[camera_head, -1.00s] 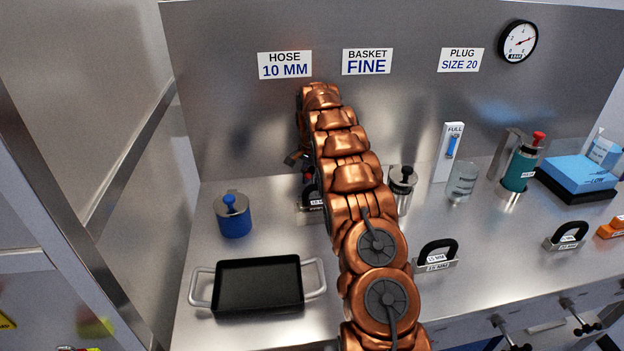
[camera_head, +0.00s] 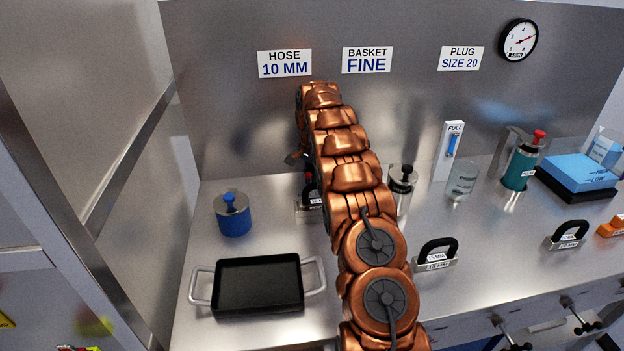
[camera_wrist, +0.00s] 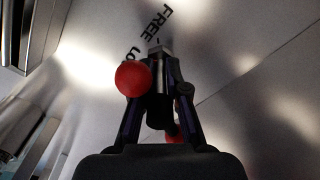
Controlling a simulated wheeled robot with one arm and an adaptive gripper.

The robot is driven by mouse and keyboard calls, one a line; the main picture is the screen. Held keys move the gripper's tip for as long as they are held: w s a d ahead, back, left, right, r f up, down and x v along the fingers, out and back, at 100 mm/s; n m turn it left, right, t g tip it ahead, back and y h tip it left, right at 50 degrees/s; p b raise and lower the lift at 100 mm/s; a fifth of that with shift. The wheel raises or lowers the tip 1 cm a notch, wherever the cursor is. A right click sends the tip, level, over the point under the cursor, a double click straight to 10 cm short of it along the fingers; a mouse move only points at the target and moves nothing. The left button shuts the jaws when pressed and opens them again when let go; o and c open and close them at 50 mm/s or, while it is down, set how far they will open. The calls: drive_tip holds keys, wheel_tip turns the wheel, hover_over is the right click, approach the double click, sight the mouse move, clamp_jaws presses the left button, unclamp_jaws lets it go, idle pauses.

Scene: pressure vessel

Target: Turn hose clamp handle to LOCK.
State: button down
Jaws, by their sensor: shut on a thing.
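In the wrist view, my gripper (camera_wrist: 158,92) has its two dark fingers closed around a dark handle part between them. A red ball knob (camera_wrist: 133,78) sits at the left finger and overlaps it, so the exact contact is hard to see. A second small red part (camera_wrist: 173,133) shows lower, between the fingers. Beyond the fingertips, the pale surface carries the word FREE (camera_wrist: 153,22) and part of a second word beginning LO (camera_wrist: 130,57), partly covered by the knob. In the head view, my copper arm hides most of the clamp and the gripper.
A black tray (camera_head: 258,284) and a blue pot (camera_head: 234,216) stand left of my arm. A black-handled block (camera_head: 437,256) and a clear-walled canister (camera_head: 402,183) are to its right. A HOSE 10 MM sign (camera_head: 285,64) hangs on the back wall. The counter between is partly clear.

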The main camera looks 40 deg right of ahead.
drive_tip(key=shift+f+n+b, duration=0.15)
drive_tip(key=shift+n+b, duration=0.65)
drive_tip(key=shift+n, duration=0.3)
drive_tip(key=shift+n+b, duration=0.55)
drive_tip(key=shift+n, duration=0.85)
drive_tip(key=c, duration=1.2)
unclamp_jaws()
